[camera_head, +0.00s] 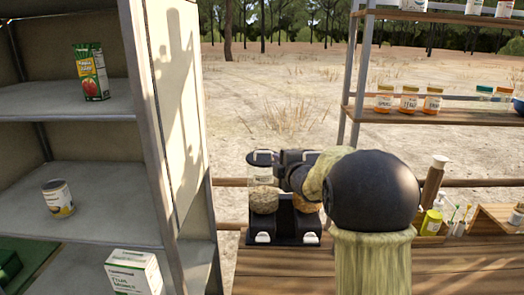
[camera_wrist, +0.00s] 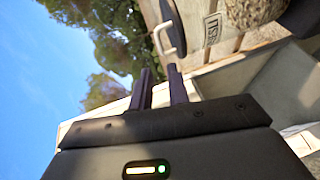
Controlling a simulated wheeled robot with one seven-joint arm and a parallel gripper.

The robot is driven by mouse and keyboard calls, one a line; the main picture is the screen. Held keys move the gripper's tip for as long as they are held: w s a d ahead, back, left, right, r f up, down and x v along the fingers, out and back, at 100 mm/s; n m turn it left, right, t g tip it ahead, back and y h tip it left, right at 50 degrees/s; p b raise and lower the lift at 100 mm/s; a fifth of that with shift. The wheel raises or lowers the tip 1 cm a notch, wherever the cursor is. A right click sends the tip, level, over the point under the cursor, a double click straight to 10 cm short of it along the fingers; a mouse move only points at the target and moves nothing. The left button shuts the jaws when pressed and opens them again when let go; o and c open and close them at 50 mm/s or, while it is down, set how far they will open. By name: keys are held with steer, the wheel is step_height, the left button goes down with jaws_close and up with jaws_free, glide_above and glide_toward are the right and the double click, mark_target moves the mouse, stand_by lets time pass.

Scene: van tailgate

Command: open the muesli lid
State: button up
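A dispenser with two clear containers stands on the wooden counter in the head view. The left container (camera_head: 264,199) holds pale grain under a dark round lid (camera_head: 262,158) with a light handle. The right container (camera_head: 307,202) holds browner grain; my arm hides much of its top. In the wrist view a clear container (camera_wrist: 228,35) carries a partly visible, upside-down label that seems to read muesli. Its lid has a white handle (camera_wrist: 166,39), just beyond my fingertips and apart from them. My gripper (camera_wrist: 160,72) has a narrow gap between its fingers, with nothing held.
A grey shelf unit (camera_head: 80,174) with a carton, a can and a box stands at the left. Wooden shelves (camera_head: 440,116) with several jars stand at the back right. Bottles (camera_head: 432,222) and brushes stand on the counter right of my arm. Open ground lies behind.

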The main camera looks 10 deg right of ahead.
mark_target(262, 152)
steer(key=p+x, duration=0.5)
steer(key=x, duration=0.8)
jaws_close()
